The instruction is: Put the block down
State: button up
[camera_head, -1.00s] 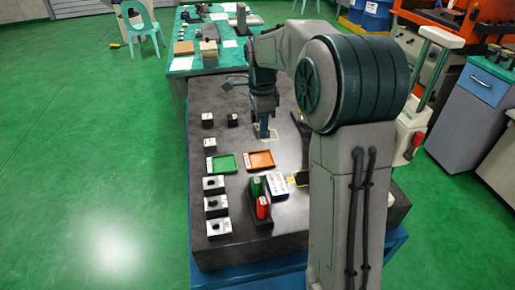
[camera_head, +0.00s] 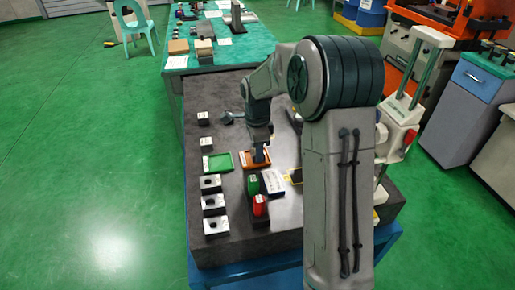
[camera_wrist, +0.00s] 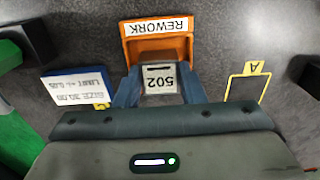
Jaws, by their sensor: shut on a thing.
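My gripper (camera_wrist: 160,88) is shut on a light grey block (camera_wrist: 160,77) marked 502, seen between the two blue fingers in the wrist view. The orange tray (camera_wrist: 134,50) labelled REWORK lies directly around or below the block. In the head view my gripper (camera_head: 260,154) points down over the orange tray (camera_head: 246,164). The held block is mostly hidden by the fingers there. I cannot tell whether it touches the tray floor.
A green tray (camera_head: 218,163) lies left of the orange one. A white size card (camera_wrist: 78,88) and a yellow outline marked A (camera_wrist: 245,88) flank my gripper. Several grey blocks (camera_head: 211,184) line the slab's left side. Green and red-topped items (camera_head: 260,205) stand in front.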

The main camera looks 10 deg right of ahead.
jog(key=shift+f, duration=0.2)
jog(key=o, duration=1.3)
jog(key=shift+c, duration=0.2)
jog(key=shift+r, duration=0.1)
notch_tip(320, 180, up, 11)
jog(key=s+r+n+t, duration=0.1)
jog(key=s+r+n, duration=0.2)
jog(key=s+n, duration=0.75)
jog(key=s+f+n+t, duration=0.2)
jog(key=s+f+n, duration=0.2)
jog(key=s, duration=1.2)
jog(key=n, duration=0.3)
jog(key=shift+s+f+n+b, duration=0.2)
jog(key=shift+s+n+b, duration=0.15)
